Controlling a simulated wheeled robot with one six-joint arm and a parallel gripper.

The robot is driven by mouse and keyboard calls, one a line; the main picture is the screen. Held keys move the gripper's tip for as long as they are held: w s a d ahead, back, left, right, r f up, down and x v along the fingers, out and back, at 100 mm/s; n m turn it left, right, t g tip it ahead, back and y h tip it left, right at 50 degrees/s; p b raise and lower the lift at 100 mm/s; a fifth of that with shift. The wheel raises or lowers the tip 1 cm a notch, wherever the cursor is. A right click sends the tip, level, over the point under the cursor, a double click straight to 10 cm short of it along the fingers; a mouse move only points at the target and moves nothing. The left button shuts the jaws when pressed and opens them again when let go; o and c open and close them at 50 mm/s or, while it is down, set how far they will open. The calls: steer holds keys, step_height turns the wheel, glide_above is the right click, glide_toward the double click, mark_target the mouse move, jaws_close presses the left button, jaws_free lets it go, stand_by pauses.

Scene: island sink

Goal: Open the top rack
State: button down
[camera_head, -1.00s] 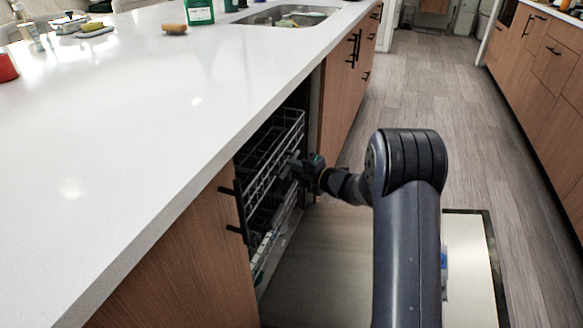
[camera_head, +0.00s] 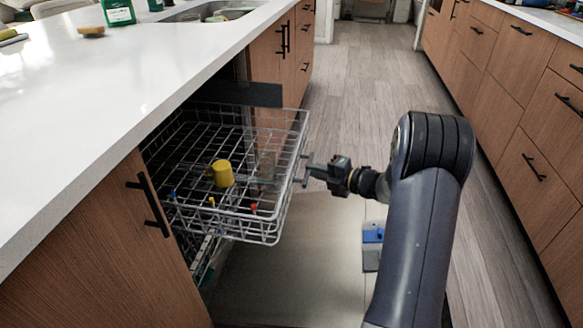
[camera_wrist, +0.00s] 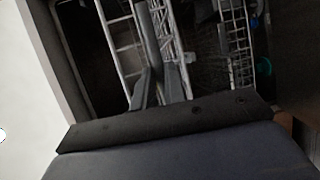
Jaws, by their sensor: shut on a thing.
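The top rack (camera_head: 270,230) of the dishwasher is a grey wire basket, and in the head view it stands pulled out past the counter edge. A yellow cup (camera_head: 222,173) sits in it. My gripper (camera_head: 304,170) is at the rack's outer side and is shut on its front wire rim. In the wrist view my gripper's fingers (camera_wrist: 158,88) lie against the rack's wires (camera_wrist: 172,40). The exact contact is partly hidden there. The open dishwasher door (camera_head: 290,285) lies low beneath the rack.
The white countertop (camera_head: 90,95) overhangs at the left, with the sink (camera_head: 215,10) farther back. Wooden cabinets (camera_head: 505,100) line the right side. A lower rack (camera_head: 205,262) shows partly under the top rack.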

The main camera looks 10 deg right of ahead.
steer(key=shift+s+d, duration=0.35)
steer(key=shift+d, duration=0.5)
steer(key=shift+s+d, duration=0.35)
steer(key=shift+d, duration=0.45)
steer(key=shift+s+d, duration=0.35)
steer(key=shift+d, duration=0.5)
steer(key=c, duration=1.5)
jaws_free()
steer(key=shift+o, duration=0.2)
steer(key=shift+d, duration=0.1)
steer(key=p+v, duration=0.3)
steer(key=v, duration=0.7)
steer(key=shift+s+d, duration=0.15)
steer(key=shift+s, duration=0.1)
steer(key=shift+r, duration=0.15)
